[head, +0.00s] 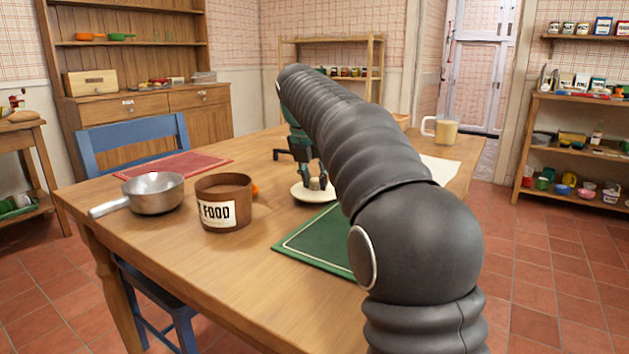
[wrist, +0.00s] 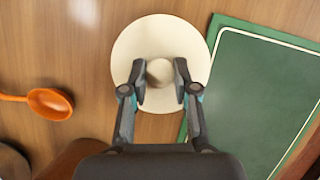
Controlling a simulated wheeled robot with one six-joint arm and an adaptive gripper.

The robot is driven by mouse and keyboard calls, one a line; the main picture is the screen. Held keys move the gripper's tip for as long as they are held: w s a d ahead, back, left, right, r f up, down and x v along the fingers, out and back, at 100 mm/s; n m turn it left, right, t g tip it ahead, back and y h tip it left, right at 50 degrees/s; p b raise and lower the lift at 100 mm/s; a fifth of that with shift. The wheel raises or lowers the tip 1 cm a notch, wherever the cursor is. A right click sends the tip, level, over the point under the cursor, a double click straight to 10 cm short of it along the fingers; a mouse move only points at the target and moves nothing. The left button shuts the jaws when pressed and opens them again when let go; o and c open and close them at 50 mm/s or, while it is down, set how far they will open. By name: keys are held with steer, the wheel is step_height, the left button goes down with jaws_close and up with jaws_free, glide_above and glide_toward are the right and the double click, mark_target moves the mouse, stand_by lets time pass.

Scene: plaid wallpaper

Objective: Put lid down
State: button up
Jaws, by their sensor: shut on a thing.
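The lid is a cream round disc with a small round knob, seen in the wrist view (wrist: 160,34) and, partly hidden by my gripper, in the head view (head: 305,194). My gripper (wrist: 160,80) is shut on the lid's knob, one finger on each side. It points down at the lid in the head view (head: 318,183). The lid looks level and lies on or just above the wooden table; I cannot tell whether it touches. It is beside the left edge of the green mat (head: 300,243).
A brown open canister (head: 224,190) labelled FOOD, a metal saucepan (head: 155,194) and a red mat (head: 180,164) are to the left. An orange spoon (wrist: 50,103) lies left of the lid. A beige mug (head: 445,132) stands at the far right.

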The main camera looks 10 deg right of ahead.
steer(key=shift+f, duration=0.4)
steer(key=o, duration=0.9)
steer(key=shift+o, duration=0.2)
steer(key=shift+r, duration=0.15)
steer(key=shift+r, duration=0.35)
steer(key=p+v, duration=0.3)
steer(key=v, duration=0.9)
steer(key=shift+p, duration=0.4)
steer(key=shift+w, duration=0.1)
